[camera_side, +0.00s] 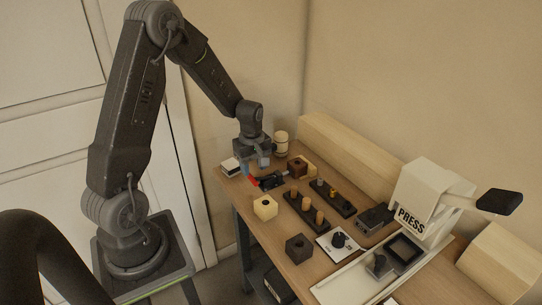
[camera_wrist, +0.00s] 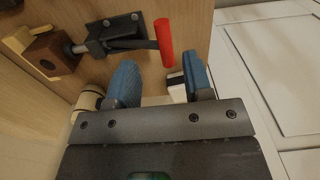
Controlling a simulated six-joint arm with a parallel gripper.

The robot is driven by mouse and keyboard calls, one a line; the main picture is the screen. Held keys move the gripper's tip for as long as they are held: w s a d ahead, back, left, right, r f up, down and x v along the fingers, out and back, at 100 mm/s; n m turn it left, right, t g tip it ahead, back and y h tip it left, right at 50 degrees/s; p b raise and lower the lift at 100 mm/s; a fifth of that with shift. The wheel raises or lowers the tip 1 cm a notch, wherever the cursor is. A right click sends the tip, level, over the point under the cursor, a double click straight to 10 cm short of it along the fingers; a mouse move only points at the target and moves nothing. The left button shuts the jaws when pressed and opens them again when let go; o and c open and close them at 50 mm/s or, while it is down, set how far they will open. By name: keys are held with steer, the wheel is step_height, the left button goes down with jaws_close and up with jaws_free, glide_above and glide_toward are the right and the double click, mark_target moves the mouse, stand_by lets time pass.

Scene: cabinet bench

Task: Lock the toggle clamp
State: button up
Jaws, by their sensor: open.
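The toggle clamp (camera_side: 271,181) is a black mechanism with a red handle (camera_side: 252,182) on the bench's left part. In the wrist view, its dark base plate (camera_wrist: 122,27) is fixed to the wood, and its rod points left at a brown block (camera_wrist: 50,55). I cannot tell whether the rod tip presses on the block. The red handle also shows in the wrist view (camera_wrist: 164,42), sticking out from the clamp toward my fingers. My gripper (camera_wrist: 159,62) is open, with two blue fingers. The handle's end lies between the fingertips in the picture, with no visible contact.
A white box (camera_side: 230,166) and a cream cylinder (camera_side: 281,141) stand close to my gripper. A pale yellow block (camera_side: 265,207), a dark block (camera_side: 299,248) and black racks with pegs (camera_side: 306,209) stand nearby. The white press (camera_side: 425,200) is at the right.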

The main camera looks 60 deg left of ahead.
steer(key=shift+r, duration=2.3)
steer(key=shift+d+r, duration=0.1)
steer(key=shift+r, duration=0.1)
steer(key=s+d+r+m+t, duration=0.5)
steer(key=s+d+r+m, duration=1)
steer(key=d+r+m, duration=0.2)
steer(key=shift+d+m+t, duration=0.3)
steer(key=shift+d+m, duration=0.2)
steer(key=shift+d, duration=0.6)
